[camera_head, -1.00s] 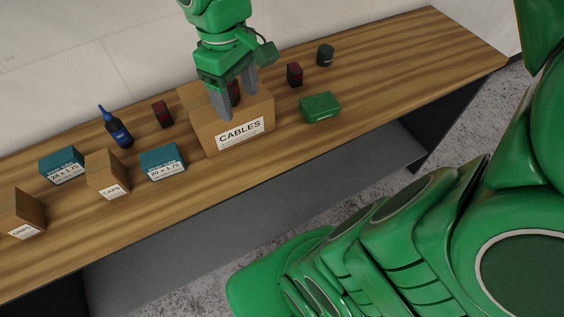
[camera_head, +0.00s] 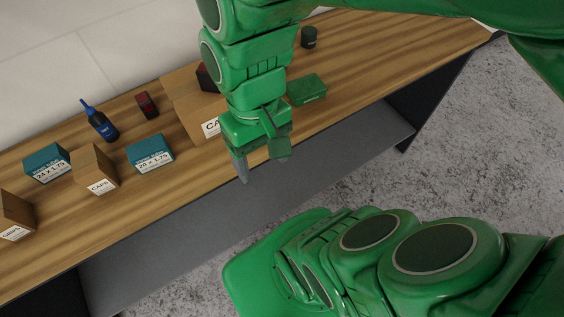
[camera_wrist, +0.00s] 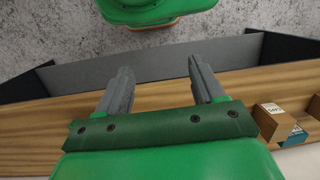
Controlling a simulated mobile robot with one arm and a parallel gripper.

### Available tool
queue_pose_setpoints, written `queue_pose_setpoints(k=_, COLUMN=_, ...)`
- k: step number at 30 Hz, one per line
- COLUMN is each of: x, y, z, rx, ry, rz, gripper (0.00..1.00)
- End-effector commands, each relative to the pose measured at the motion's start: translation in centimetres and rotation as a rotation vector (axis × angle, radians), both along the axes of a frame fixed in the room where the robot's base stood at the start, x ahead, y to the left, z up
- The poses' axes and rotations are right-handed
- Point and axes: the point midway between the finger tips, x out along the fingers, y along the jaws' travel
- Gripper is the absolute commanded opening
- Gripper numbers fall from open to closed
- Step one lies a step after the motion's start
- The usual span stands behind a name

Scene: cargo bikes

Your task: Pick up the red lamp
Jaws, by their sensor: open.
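A small red-and-black lamp (camera_head: 147,105) stands on the bench near the wall, right of the blue bottle. Another dark red item (camera_head: 207,78), which looks like the same kind of lamp, shows at the open top of the cardboard CABLES box (camera_head: 183,105). My arm hides part of that box and its label. My gripper (camera_head: 242,172) points down in front of the bench's front edge, apart from both red items. In the wrist view my gripper (camera_wrist: 160,80) has its two fingers well apart with nothing between them.
A blue bottle (camera_head: 101,122), teal boxes (camera_head: 151,152) and CAPS box (camera_head: 96,170) stand on the wooden bench left of my arm. A green box (camera_head: 306,88) and dark green can (camera_head: 308,37) stand right. Floor in front is clear.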

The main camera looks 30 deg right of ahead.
Motion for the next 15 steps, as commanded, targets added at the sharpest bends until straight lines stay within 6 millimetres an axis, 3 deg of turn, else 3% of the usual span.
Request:
queue_pose_setpoints(k=1, x=0.2, y=-2.2, z=0.4, rx=-0.075, ry=-0.022, rz=-0.049, gripper=0.68)
queue_pose_setpoints(k=7, x=2.7, y=-1.8, z=1.1, rx=-0.071, ry=-0.035, rz=-0.022, gripper=0.68)
queue_pose_setpoints(k=15, x=9.7, y=-0.2, z=2.6, rx=-0.054, ry=-0.067, rz=0.052, gripper=0.68)
